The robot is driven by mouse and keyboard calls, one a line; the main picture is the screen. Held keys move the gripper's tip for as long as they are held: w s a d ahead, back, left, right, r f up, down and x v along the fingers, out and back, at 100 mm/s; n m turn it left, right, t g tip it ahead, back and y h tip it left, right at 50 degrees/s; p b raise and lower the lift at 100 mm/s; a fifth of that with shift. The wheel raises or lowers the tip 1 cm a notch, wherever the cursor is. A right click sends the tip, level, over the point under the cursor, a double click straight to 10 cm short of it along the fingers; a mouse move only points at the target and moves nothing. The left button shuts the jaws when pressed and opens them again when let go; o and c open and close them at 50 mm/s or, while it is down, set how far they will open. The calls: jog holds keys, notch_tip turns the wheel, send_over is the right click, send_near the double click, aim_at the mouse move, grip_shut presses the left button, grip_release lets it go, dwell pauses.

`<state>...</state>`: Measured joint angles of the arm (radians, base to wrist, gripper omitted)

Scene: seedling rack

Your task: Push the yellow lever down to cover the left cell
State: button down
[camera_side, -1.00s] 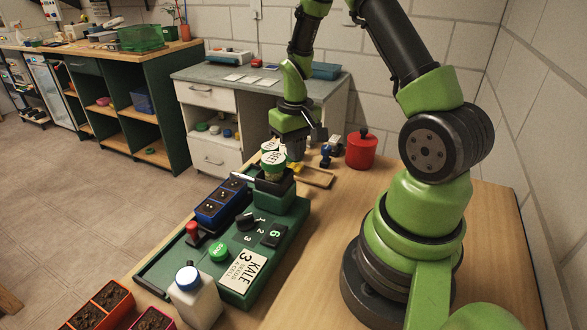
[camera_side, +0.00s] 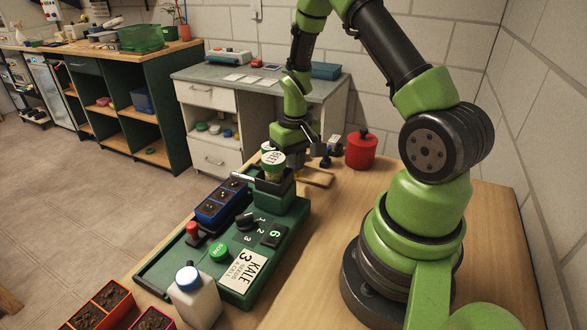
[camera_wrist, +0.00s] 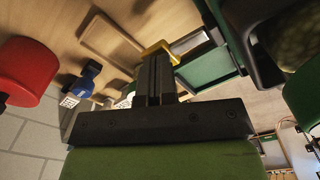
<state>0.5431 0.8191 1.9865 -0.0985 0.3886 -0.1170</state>
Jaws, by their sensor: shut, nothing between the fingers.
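The yellow lever (camera_wrist: 157,48) shows in the wrist view at the edge of the green seeding machine. My gripper (camera_wrist: 158,62) is shut and empty, its fingertips at the lever; whether they touch it I cannot tell. In the side view my gripper (camera_side: 297,168) is low behind the green-lidded BEET jar (camera_side: 274,160), which hides part of it and most of the lever. The green machine (camera_side: 158,268) carries a blue cell tray (camera_side: 222,203) with dark soil and pale seeds. Its left cell's cover cannot be made out.
A red canister (camera_side: 361,150) and a blue item (camera_side: 327,160) stand behind on the bench. A wooden tray (camera_side: 316,178) lies close to my gripper. A KALE card (camera_side: 243,271), SOW button (camera_side: 219,251) and white bottle (camera_side: 194,300) are nearer the camera.

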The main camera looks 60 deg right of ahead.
jog(key=shift+f, duration=0.4)
jog(key=shift+r, duration=3.8)
jog(key=shift+r, duration=0.15)
jog(key=s+a+r+n+t, duration=0.1)
jog(key=s+a+r+t, duration=0.15)
jog(key=a+r, duration=0.5)
jog(key=s+a+r+t, duration=0.2)
jog(key=a+r+t, duration=0.1)
jog(key=a+r, duration=0.4)
jog(key=s+a+r+n+t+y, duration=0.1)
jog(key=s+a+r+y, duration=0.1)
jog(key=s, duration=0.4)
jog(key=shift+s+a+r+t, duration=0.2)
jog(key=shift+a+r+t, duration=0.15)
jog(key=shift+a+r, duration=0.45)
